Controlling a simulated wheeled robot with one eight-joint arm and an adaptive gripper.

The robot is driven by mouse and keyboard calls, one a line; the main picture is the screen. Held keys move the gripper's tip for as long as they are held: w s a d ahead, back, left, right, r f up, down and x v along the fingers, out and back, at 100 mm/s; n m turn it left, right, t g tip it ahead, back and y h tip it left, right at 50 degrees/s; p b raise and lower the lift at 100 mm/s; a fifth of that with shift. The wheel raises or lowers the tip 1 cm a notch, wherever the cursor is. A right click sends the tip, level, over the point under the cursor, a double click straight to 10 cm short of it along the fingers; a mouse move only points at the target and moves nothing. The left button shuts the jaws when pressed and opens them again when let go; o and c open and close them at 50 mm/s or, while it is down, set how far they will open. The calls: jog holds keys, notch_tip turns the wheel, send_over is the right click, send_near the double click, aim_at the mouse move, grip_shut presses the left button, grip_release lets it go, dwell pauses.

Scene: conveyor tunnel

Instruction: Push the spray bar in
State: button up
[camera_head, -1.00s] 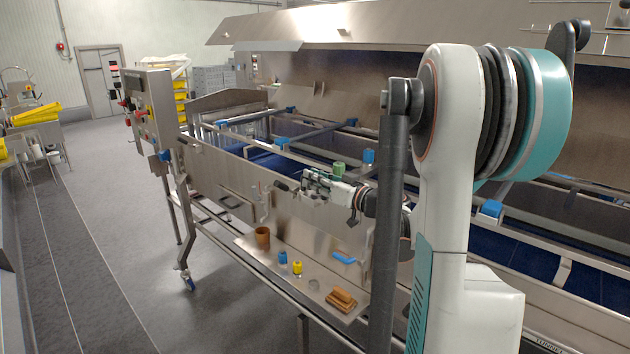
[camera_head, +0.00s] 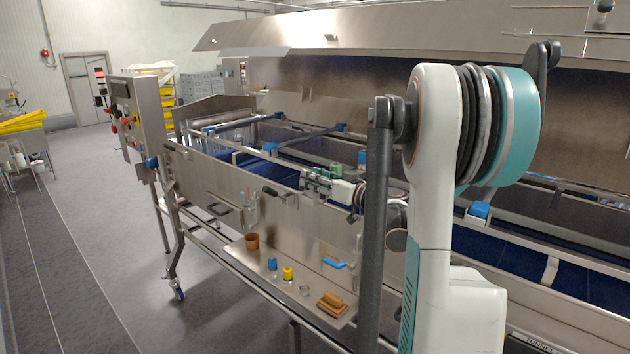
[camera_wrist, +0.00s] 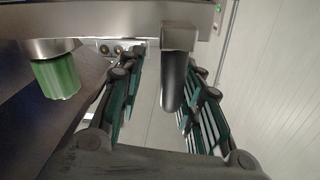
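In the wrist view my gripper (camera_wrist: 160,105) is open, its two green-padded fingers spread apart. A grey, round-ended bar (camera_wrist: 172,82) shows between them, nearer the right finger; it looks like the end of the spray bar, but I cannot be sure. It comes off a metal bracket (camera_wrist: 180,38). I see no grip on it. A green knob (camera_wrist: 57,77) is left of the fingers. In the head view my gripper (camera_head: 310,180) is at the tunnel's near side wall, beside the green knob (camera_head: 336,168). The bar is hard to make out there.
A black handle (camera_head: 270,190) sticks out of the side wall left of my gripper. Below, a shelf (camera_head: 290,302) carries a brown cup (camera_head: 252,241), small blue and yellow pieces and a brown block (camera_head: 332,304). A control box (camera_head: 135,115) stands at the left end. The floor (camera_head: 110,240) at left is clear.

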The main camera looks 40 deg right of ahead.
jog(key=s, duration=1.2)
jog(key=shift+d, duration=0.45)
